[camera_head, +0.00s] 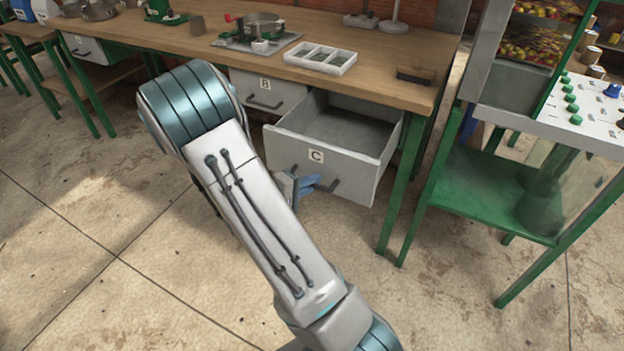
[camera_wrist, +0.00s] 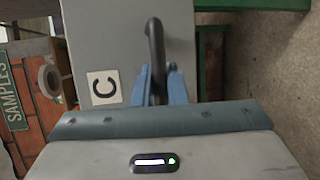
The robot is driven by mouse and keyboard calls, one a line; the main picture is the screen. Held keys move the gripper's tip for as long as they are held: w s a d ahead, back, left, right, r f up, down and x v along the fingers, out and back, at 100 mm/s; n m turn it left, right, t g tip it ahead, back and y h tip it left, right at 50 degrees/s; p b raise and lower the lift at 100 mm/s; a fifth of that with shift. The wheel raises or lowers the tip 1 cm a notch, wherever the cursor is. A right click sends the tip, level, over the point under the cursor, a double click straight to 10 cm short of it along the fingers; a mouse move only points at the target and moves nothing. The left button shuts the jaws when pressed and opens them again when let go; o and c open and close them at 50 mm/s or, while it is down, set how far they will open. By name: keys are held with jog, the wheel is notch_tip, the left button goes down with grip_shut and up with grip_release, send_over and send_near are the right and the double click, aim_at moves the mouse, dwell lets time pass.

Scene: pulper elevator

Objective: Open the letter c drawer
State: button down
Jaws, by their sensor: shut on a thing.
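The drawer labelled C (camera_head: 330,165) is pulled far out from under the wooden workbench, and its grey inside shows from above with nothing visible in it. Its dark bar handle (camera_wrist: 156,45) is on the front face, beside the white C label (camera_wrist: 104,87). My gripper (camera_wrist: 158,80), with blue fingers, is shut on the handle. In the head view my gripper (camera_head: 306,184) is at the drawer front, partly hidden behind my arm.
The drawer labelled B (camera_head: 268,92) is shut, left of drawer C. A white sectioned tray (camera_head: 320,58) and a brush (camera_head: 415,75) lie on the benchtop (camera_head: 190,40). A green metal stand (camera_head: 480,190) is close on the right. Open floor lies in front.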

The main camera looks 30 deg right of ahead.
jog(key=shift+s+a, duration=0.15)
jog(key=shift+a, duration=0.05)
jog(key=c, duration=1.5)
grip_release()
jog(key=shift+o, duration=0.2)
jog(key=p+v, duration=0.1)
jog(key=v, duration=1.3)
jog(key=shift+p, duration=0.3)
